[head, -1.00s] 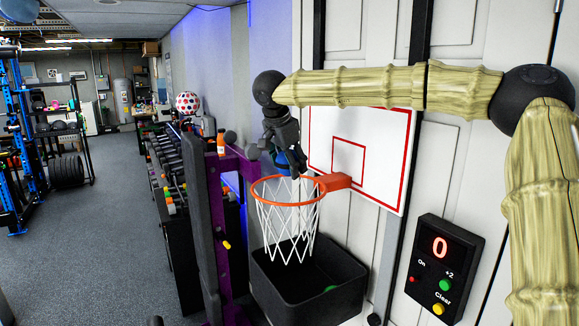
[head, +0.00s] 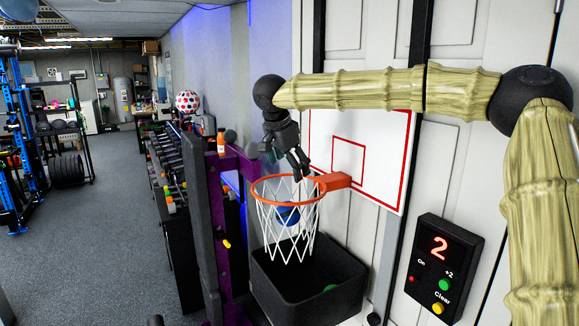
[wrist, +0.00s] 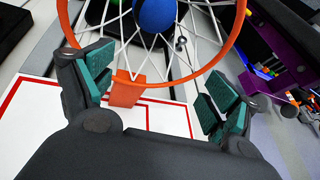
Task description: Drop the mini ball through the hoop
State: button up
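The blue mini ball (head: 288,215) is inside the white net (head: 287,232), below the orange rim (head: 289,203) of the hoop. It also shows in the wrist view (wrist: 156,12), apart from my fingers. My gripper (head: 298,165) is just above the rim, pointing down. In the wrist view my gripper (wrist: 155,92) has its two teal-padded fingers spread wide with nothing between them. The white backboard (head: 385,150) with red lines is behind and right of the rim.
A black bin (head: 335,300) stands under the net with a green object (head: 330,288) in it. The scoreboard (head: 443,270) on the right reads 2. A purple rack (head: 228,185) with an orange bottle (head: 221,142) stands close on the left. The floor at far left is open.

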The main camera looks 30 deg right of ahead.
jog(key=shift+r, duration=0.1)
jog(key=v, duration=1.1)
jog(key=shift+a+r, duration=0.2)
jog(key=shift+r, duration=0.15)
dwell(0.9)
